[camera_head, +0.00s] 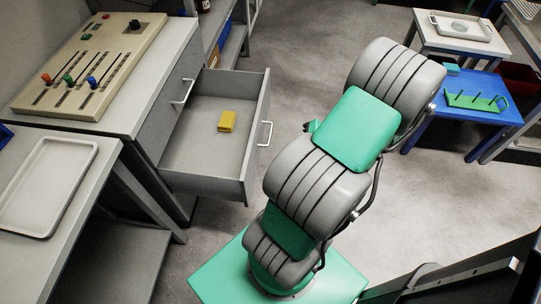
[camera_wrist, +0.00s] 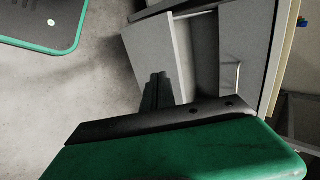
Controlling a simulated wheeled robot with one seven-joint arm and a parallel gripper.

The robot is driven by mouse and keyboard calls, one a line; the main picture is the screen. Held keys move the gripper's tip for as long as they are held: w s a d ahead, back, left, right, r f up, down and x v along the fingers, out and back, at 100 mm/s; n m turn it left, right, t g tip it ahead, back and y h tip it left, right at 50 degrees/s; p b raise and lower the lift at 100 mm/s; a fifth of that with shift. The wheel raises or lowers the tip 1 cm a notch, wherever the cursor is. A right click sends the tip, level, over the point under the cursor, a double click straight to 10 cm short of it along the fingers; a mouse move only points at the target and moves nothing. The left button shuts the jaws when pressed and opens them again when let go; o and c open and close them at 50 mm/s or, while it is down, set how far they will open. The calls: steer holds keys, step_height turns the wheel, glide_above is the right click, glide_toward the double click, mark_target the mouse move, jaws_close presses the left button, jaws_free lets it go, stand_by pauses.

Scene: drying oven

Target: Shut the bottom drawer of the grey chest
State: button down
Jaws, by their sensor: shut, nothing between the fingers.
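The grey chest (camera_head: 150,128) stands at left in the head view. Its bottom drawer (camera_head: 248,172) is pulled well out, with a pale bar handle (camera_head: 267,133) on its front. The drawer above is shut, its handle (camera_head: 187,92) on the chest face. A yellow block (camera_head: 227,121) lies inside the open drawer.
A control panel (camera_head: 88,67) with coloured knobs sits on the chest. A bench with a white tray (camera_head: 48,185) is at lower left. A blue table (camera_head: 487,112) with a green rack (camera_head: 476,101) stands at right. Clear floor lies beyond the drawer.

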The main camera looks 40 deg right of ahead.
glide_toward(250, 159)
step_height(250, 159, down, 3)
steer(key=shift+w+a+f+b, duration=0.2)
steer(key=shift+w+a+b, duration=0.1)
steer(key=shift+w+a, duration=1.25)
steer(key=shift+w+d, duration=0.1)
